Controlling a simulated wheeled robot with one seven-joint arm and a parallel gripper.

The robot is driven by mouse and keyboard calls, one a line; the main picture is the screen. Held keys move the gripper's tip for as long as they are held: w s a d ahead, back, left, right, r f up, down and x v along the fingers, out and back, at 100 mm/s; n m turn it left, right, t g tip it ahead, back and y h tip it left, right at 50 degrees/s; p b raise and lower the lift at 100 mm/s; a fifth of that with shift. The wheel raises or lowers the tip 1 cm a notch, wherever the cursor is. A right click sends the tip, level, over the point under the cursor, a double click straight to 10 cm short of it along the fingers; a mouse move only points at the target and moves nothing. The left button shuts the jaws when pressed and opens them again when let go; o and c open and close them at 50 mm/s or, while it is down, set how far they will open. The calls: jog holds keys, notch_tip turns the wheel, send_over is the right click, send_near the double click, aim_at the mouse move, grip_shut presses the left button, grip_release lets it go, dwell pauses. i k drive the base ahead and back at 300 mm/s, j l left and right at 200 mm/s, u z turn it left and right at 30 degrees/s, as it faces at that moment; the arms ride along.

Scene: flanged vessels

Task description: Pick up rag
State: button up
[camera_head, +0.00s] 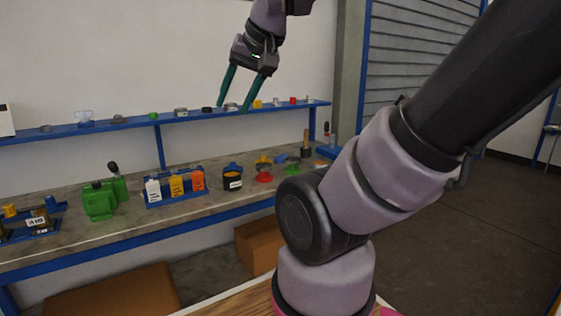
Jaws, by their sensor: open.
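My gripper (232,108) hangs in the upper middle of the head view, its two green fingers pointing down and spread apart. It is open, with nothing between the fingers. In the picture it overlaps the narrow blue shelf (185,118); its distance from the shelf is hard to judge. I cannot make out a rag for certain. A small pale orange patch (320,163) at the right end of the workbench (130,222) is partly behind my arm and too small to identify. My arm also hides part of the bench's right end.
On the bench stand a green vise-like block (99,203), a blue rack (176,197) with white, yellow and orange bottles, a black labelled cup (232,180) and red flanged pieces (264,177). Small parts line the shelf. Cardboard boxes (112,292) sit below. Floor (480,215) at right is clear.

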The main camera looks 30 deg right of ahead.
aim_at(279, 159)
jog(key=i+l, duration=0.2)
jog(key=l, duration=0.15)
jog(key=i+l, duration=0.2)
jog(key=l, duration=0.2)
jog(key=i+l, duration=0.2)
jog(key=l, duration=0.15)
jog(key=i+l, duration=0.2)
jog(key=l, duration=0.2)
jog(key=i+l, duration=0.2)
jog(key=l, duration=0.15)
jog(key=i+l, duration=0.2)
jog(key=l, duration=0.2)
jog(key=i+l, duration=0.2)
jog(key=l, duration=0.15)
jog(key=i+l, duration=0.2)
jog(key=l, duration=0.2)
